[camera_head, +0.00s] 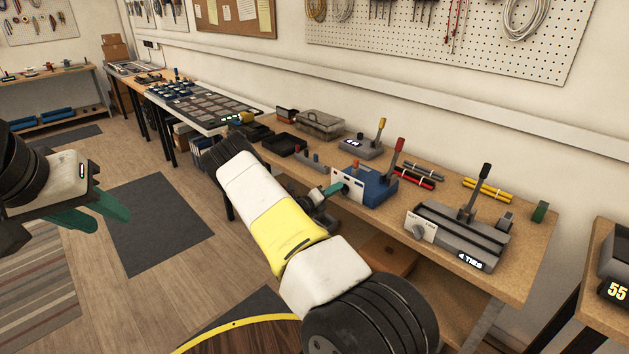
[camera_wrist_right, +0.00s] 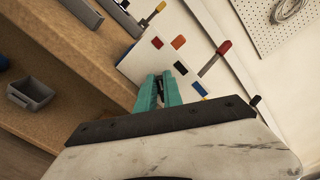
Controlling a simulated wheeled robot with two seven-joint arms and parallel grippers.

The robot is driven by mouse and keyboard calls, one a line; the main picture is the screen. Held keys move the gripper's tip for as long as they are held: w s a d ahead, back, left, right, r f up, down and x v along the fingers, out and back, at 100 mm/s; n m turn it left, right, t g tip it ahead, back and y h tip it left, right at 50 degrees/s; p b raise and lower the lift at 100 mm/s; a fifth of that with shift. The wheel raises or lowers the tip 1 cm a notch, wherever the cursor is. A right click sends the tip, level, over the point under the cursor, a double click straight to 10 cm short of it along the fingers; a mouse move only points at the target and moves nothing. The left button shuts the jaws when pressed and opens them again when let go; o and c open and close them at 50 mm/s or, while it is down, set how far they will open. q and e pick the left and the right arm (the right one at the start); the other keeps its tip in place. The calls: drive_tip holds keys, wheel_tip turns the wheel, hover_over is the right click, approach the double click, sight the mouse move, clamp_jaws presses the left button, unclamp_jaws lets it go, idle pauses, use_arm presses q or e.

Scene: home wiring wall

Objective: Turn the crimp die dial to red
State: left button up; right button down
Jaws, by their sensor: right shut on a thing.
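The crimp machine is a blue block (camera_head: 376,186) with a red-topped lever and a white front panel (camera_head: 348,181). My left gripper (camera_head: 113,219) hangs open and empty over the floor at the left.
On the same bench a grey tie machine (camera_head: 462,235) stands to the right, with red and yellow cable bundles (camera_head: 487,190) behind. Open floor lies at the left.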

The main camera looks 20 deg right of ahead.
drive_tip(key=shift+a, duration=0.1)
idle(0.3)
drive_tip(key=c, duration=1.5)
unclamp_jaws()
drive_tip(key=v, duration=0.7)
drive_tip(key=shift+s+a, duration=0.1)
drive_tip(key=shift+a, duration=0.3)
